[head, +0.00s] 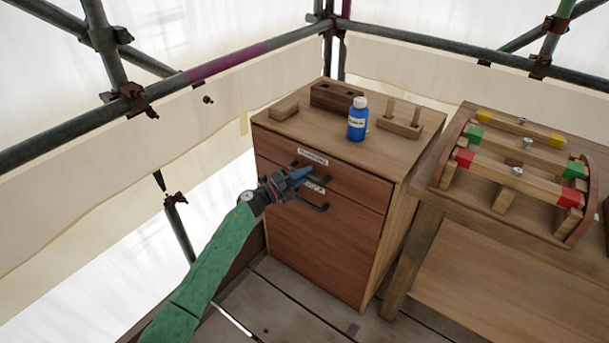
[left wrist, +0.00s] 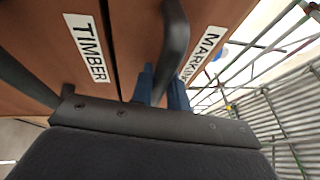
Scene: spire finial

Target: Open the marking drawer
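The wooden cabinet (head: 385,230) has a shallow top drawer (head: 355,184) and a larger front (head: 325,245) below. The top drawer looks flush with the cabinet. Its label (left wrist: 202,54), partly hidden, begins "MARK" in the left wrist view; the lower label (left wrist: 87,47) reads "TIMBER". My left gripper (head: 302,173) is at the top drawer's dark bar handle (left wrist: 174,42). Its blue fingers (left wrist: 162,88) stand close together, one on each side of the bar, and appear shut on it. The lower handle (head: 313,207) is free. My right gripper is in neither view.
On the cabinet top stand a blue bottle (head: 357,122), a wooden block (head: 284,109), a dark holed block (head: 336,96) and a pegged block (head: 400,125). A workbench (head: 455,212) with a rack of colour-ended bars (head: 520,158) adjoins at right. Scaffold poles (head: 225,69) run behind and left.

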